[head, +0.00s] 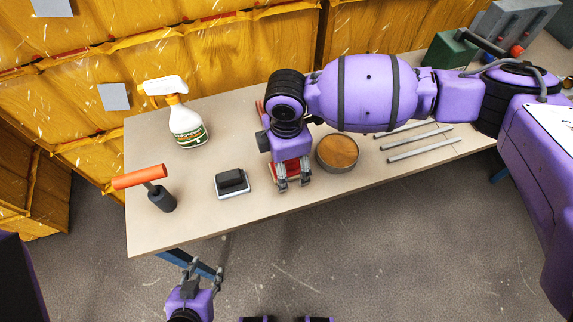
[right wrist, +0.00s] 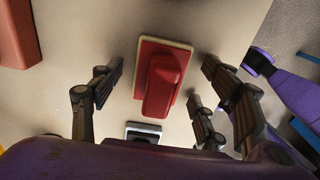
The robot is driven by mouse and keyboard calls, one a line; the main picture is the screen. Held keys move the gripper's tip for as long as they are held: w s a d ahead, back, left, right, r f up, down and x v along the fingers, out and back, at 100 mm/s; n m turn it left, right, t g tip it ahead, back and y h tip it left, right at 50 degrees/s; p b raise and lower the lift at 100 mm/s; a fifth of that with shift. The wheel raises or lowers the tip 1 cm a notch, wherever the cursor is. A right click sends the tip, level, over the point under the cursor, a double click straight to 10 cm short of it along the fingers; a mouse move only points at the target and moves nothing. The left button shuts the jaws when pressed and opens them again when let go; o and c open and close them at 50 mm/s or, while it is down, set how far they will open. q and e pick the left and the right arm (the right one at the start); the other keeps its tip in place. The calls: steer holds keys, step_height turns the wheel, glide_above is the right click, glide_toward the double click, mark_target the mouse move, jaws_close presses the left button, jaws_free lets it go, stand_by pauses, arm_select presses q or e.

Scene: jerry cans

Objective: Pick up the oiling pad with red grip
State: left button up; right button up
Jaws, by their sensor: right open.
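The oiling pad with red grip (right wrist: 165,78) lies on the table, a red block handle on a red and cream base. In the head view only parts of the red pad (head: 298,168) show behind my right gripper (head: 293,184). My right gripper also shows in the right wrist view (right wrist: 161,75); it is open and empty, with its fingers on both sides of the pad, apart from it. A similar pad with a black grip (head: 232,183) lies to its left. My left gripper (head: 205,270) is open and empty, off the table's front edge.
Another red object (right wrist: 15,35) is partly visible at the right wrist view's upper left.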

steer(key=c, duration=1.3)
arm_select(q)
steer(key=shift+w+d, duration=0.1)
arm_select(e)
steer(key=shift+w+r, duration=0.1)
steer(key=shift+r, duration=0.5)
arm_select(q)
steer(key=shift+w+d+r+p, duration=0.2)
steer(key=shift+d+r+p, duration=0.05)
steer(key=shift+r+p, duration=0.5)
arm_select(e)
steer(key=s+a+r, duration=0.2)
steer(key=s+r, duration=0.2)
steer(key=s+a+r, duration=0.2)
steer(key=s+r, duration=0.1)
steer(key=s, duration=0.1)
steer(key=s+a+r, duration=0.2)
steer(key=s+r, duration=0.2)
steer(key=shift+s+a+r, duration=0.2)
steer(key=shift+s+r, duration=0.1)
steer(key=shift+r, duration=0.05)
